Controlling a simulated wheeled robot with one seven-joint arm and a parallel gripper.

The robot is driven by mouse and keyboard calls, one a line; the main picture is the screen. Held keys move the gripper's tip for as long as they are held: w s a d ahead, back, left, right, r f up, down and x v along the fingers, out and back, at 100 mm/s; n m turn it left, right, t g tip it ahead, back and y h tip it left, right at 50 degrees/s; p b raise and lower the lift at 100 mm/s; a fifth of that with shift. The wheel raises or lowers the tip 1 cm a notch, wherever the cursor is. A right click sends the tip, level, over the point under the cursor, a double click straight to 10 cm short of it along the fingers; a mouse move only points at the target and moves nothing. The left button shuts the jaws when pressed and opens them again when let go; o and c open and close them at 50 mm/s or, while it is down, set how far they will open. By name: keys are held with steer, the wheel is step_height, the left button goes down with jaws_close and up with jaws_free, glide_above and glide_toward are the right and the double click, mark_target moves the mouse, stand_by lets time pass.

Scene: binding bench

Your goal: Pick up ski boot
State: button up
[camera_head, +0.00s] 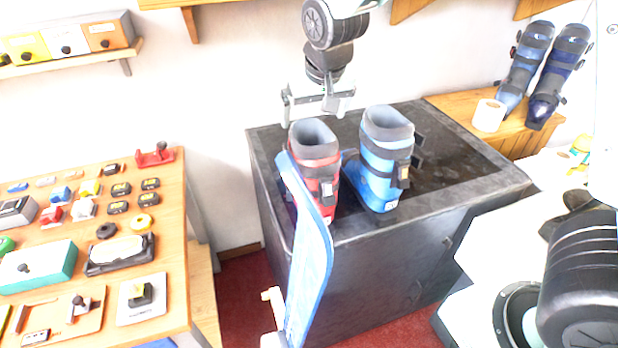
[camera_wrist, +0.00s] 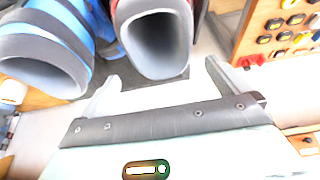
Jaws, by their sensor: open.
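A red and black ski boot (camera_head: 317,174) stands upright on the black cabinet top (camera_head: 450,165), its grey cuff open upward. A blue ski boot (camera_head: 382,170) stands upright to its right. My gripper (camera_head: 318,108) is open and empty, just above and behind the red boot's cuff. In the wrist view the grey cuff of the red boot (camera_wrist: 158,35) lies ahead, roughly between the two spread fingers of my gripper (camera_wrist: 163,83). The blue boot's striped cuff (camera_wrist: 48,50) shows to the left there. I see no contact between the fingers and either boot.
A blue and white ski (camera_head: 312,255) leans in front of the red boot. Two dark blue boots (camera_head: 545,70) and a white roll (camera_head: 489,115) are on a wooden bench at the right. A wooden workbench (camera_head: 175,225) with several tools stands left. The cabinet's back right top is bare.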

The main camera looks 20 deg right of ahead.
mark_target(307, 144)
steer(key=shift+p+x, duration=1.35)
steer(key=shift+x, duration=2.2)
steer(key=shift+s+a, duration=0.1)
steer(key=shift+a, duration=0.05)
steer(key=shift+c, duration=0.3)
steer(key=c, duration=0.9)
steer(key=shift+c, duration=0.2)
